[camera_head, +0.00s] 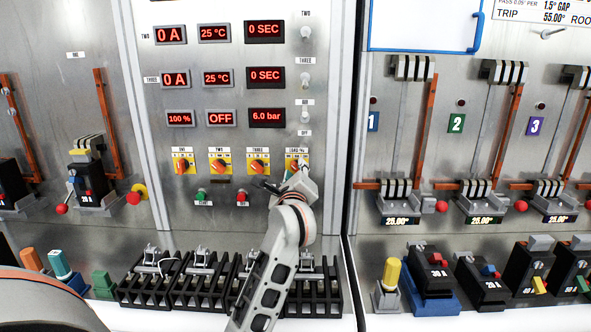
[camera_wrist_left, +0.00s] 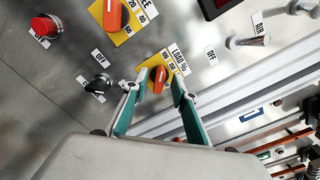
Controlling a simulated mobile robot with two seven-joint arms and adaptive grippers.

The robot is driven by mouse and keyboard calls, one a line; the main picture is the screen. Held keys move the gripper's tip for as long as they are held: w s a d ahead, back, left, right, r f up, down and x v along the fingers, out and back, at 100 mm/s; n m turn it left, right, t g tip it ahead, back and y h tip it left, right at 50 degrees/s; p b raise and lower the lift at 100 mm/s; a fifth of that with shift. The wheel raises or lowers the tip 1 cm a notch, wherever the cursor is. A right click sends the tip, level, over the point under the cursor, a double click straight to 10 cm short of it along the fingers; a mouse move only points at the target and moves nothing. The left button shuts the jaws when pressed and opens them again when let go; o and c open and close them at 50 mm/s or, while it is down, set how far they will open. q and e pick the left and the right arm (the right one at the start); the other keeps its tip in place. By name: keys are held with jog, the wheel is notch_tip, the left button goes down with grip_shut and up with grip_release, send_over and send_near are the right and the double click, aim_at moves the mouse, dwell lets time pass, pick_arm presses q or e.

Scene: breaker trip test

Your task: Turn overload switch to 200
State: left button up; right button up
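The load switch (camera_head: 291,157) is the rightmost of a row of orange knobs on yellow plates, its label partly hidden in the head view. In the left wrist view its orange knob (camera_wrist_left: 159,79) sits on a yellow plate marked "LOAD %" with small numbers. My left gripper (camera_head: 292,176) is in front of this switch and hides part of it. In the wrist view the fingers of the left gripper (camera_wrist_left: 156,83) are apart, one on each side of the knob, with gaps visible. Contact cannot be told. The right gripper is out of view.
Other orange knobs (camera_head: 219,166) stand to the left. A metal toggle (camera_wrist_left: 246,41) marked AIR is to the right. A display (camera_head: 180,119) reads 100 %.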

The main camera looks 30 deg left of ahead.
pick_arm(q)
jog(key=shift+w+a, duration=0.2)
jog(key=shift+w, duration=0.1)
grip_shut()
